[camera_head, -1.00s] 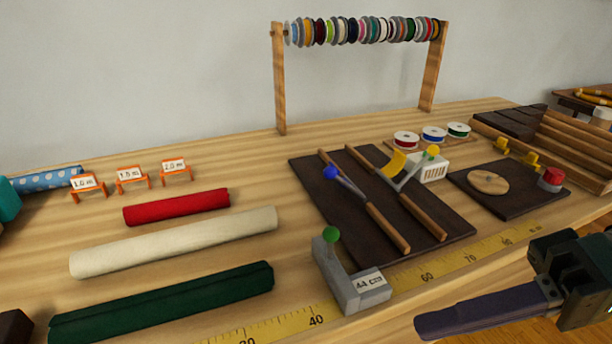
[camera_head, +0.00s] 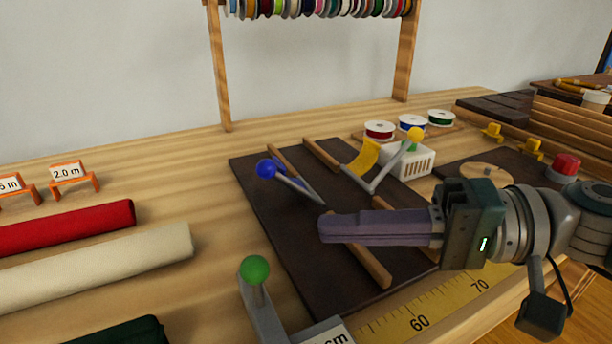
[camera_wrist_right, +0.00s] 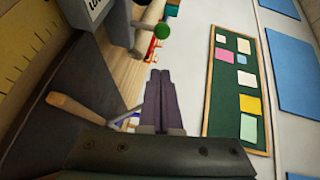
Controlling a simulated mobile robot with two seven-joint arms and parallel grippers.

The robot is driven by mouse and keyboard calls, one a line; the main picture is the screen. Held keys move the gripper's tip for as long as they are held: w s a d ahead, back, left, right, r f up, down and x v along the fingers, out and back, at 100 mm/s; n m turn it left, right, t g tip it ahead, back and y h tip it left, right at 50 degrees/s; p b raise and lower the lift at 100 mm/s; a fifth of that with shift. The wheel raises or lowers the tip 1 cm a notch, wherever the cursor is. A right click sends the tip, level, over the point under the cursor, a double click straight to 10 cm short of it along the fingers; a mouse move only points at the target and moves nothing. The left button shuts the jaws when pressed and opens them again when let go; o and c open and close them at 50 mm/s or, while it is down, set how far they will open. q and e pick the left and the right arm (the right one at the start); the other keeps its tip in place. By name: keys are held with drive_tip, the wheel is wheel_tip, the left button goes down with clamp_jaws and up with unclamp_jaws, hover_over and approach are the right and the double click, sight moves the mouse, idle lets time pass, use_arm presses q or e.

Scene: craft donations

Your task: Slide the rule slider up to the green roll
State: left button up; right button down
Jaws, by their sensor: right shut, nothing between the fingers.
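The rule slider (camera_head: 254,302) is a grey block with an upright arm, a green ball knob (camera_head: 255,269) and a white label, at the bottom of the head view. It sits on the yellow rule (camera_head: 445,305). The green roll (camera_head: 125,332) shows only its right end at the bottom left, left of the slider and apart from it. My right gripper (camera_head: 323,228) is shut and empty, above the dark board, right of the green knob and apart from it. In the right wrist view the fingers (camera_wrist_right: 161,76) point toward the slider's knob (camera_wrist_right: 162,31). My left gripper is out of view.
Cream (camera_head: 110,265) and red (camera_head: 70,227) rolls lie left. Ribbon spools (camera_head: 380,130) stand behind.

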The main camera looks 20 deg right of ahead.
drive_tip(key=a, duration=0.3)
drive_tip(key=shift+s+a+f+p, duration=0.1)
drive_tip(key=shift+a+f+p, duration=0.2)
drive_tip(key=shift+a+p, duration=0.1)
drive_tip(key=shift+a+f, duration=0.15)
drive_tip(key=shift+a, duration=0.25)
drive_tip(key=a, duration=1.2)
drive_tip(key=shift+s+a, duration=0.15)
drive_tip(key=shift+s, duration=0.15)
